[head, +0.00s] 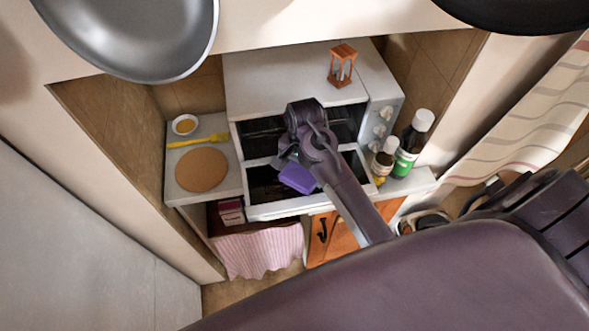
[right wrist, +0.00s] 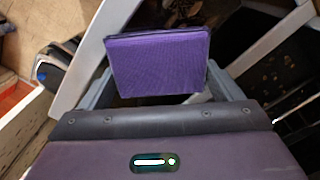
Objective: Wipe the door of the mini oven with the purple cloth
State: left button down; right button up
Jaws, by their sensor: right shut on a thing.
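The white mini oven (head: 290,72) stands in a niche in the head view. Its door (head: 283,210) has a white frame and a dark pane and appears folded down at the front, below the dark opening. My right gripper (head: 291,163) is over the door, shut on the purple cloth (head: 298,180). In the right wrist view the cloth (right wrist: 158,62) is a folded, thick pad between the two fingers. White frame bars show behind it, and I cannot tell whether it touches the door. My arm hides part of the oven front. My left gripper is not in view.
A round board (head: 201,169), a yellow utensil (head: 198,140) and a small bowl (head: 184,124) lie on the left. Pans (head: 135,35) hang in the foreground above.

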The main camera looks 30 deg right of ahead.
aim_at(268, 183)
jog(key=shift+s+d, duration=0.25)
jog(key=shift+d, duration=0.45)
jog(key=shift+w+a, duration=0.5)
jog(key=shift+a, duration=1.25)
jog(key=shift+w+a, duration=0.55)
jog(key=shift+a, duration=1.15)
jog(key=shift+w+a, duration=0.5)
jog(key=shift+a, duration=1.25)
jog(key=shift+d, duration=0.1)
jog(key=shift+w+r, duration=0.1)
jog(key=shift+r, duration=2.9)
